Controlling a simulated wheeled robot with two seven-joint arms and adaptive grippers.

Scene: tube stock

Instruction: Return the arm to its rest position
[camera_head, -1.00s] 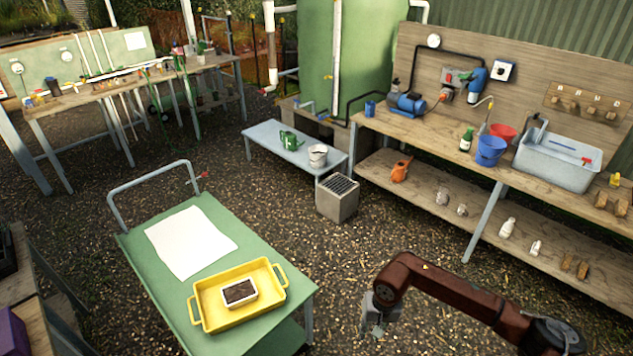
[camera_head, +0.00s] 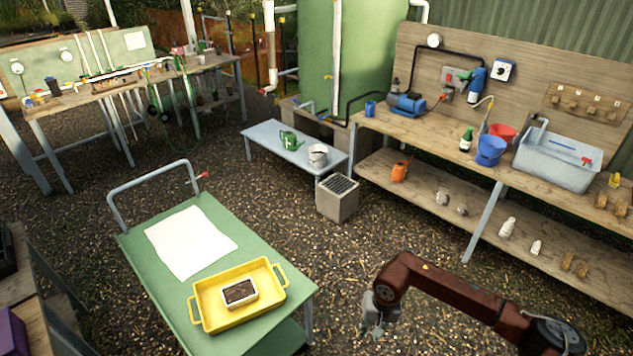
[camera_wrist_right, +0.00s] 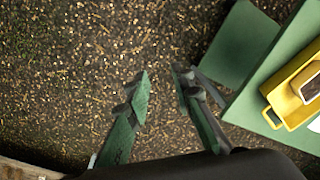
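My right arm (camera_head: 455,287) comes in from the lower right of the head view, bent over the gravel floor. Its gripper (camera_head: 378,329) points down to the right of the green cart (camera_head: 215,268), apart from it and from everything else. In the right wrist view the two green-padded fingers (camera_wrist_right: 161,88) stand apart with only gravel between them, so the gripper is open and empty. My left gripper is not in view.
A yellow tray (camera_head: 199,305) holding a small white container of dark soil (camera_head: 240,293) is on the cart, beside a white sheet (camera_head: 190,243). A wooden workbench (camera_head: 430,140) runs along the right. Gravel (camera_head: 400,225) is clear between them.

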